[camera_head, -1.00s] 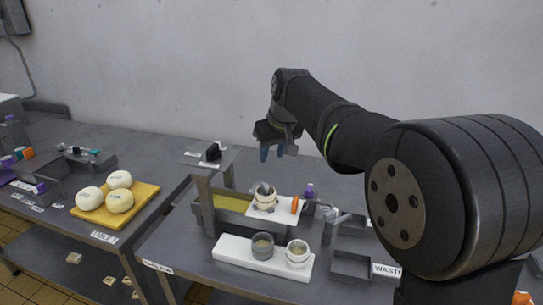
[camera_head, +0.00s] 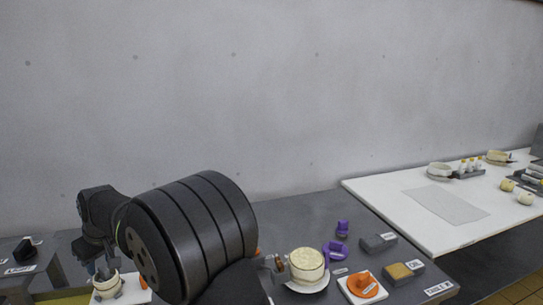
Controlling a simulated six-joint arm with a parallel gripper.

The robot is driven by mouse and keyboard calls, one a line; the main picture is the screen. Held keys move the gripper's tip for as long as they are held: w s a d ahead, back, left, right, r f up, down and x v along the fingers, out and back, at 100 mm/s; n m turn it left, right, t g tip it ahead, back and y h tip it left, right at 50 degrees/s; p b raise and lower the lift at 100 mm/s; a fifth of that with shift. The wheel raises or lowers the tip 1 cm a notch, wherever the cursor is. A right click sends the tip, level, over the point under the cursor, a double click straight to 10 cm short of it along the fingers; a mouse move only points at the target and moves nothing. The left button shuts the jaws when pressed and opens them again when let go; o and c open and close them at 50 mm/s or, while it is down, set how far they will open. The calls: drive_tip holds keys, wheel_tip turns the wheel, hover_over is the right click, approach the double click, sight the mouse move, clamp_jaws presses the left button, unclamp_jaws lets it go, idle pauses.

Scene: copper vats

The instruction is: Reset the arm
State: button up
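My gripper (camera_head: 101,266) is at the lower left of the head view, at the end of my dark arm. It points down, and its fingers look apart with nothing seen between them. It appears above or in front of a pale cup (camera_head: 108,287) on a white board (camera_head: 138,291); the gap between them cannot be judged. My large arm joint hides part of the bench behind it.
On the grey bench (camera_head: 310,228), a pale round vessel (camera_head: 306,264) stands on a white saucer. Purple pieces (camera_head: 334,250), an orange item (camera_head: 362,285) on a white board, and grey (camera_head: 378,242) and yellow-topped (camera_head: 403,272) blocks are nearby. A white table (camera_head: 395,212) stands at right.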

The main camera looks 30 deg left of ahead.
drive_tip(key=shift+f, duration=0.5)
drive_tip(key=shift+r, duration=0.45)
